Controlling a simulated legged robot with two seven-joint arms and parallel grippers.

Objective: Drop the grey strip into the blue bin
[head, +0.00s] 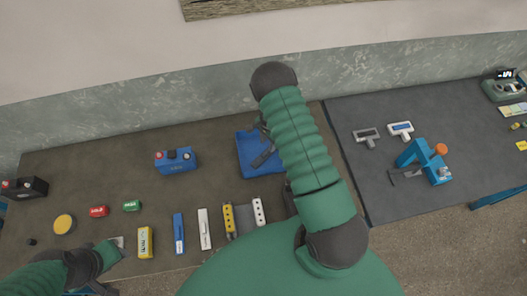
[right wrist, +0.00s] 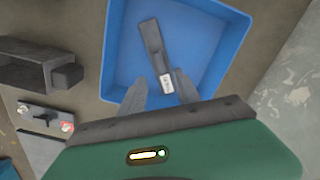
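The blue bin (head: 247,142) stands on the dark table, partly behind my right arm in the head view. In the right wrist view the bin (right wrist: 222,62) fills the upper middle. The grey strip (right wrist: 153,42) shows inside the bin's outline, dark with a white label at its near end. My right gripper (right wrist: 161,93) is over the bin; its two fingers are spread, with clear gaps beside the strip's labelled end. I cannot tell the strip's exact height above the bin floor. My left gripper (head: 112,249) is low at the left near the table's front edge; its fingers are unclear.
A blue battery-like box (head: 176,160) stands left of the bin. A yellow pack (head: 145,242), a blue strip (head: 178,233) and a white strip (head: 204,229) lie along the front. A blue tool with an orange knob (head: 424,160) stands on the right table.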

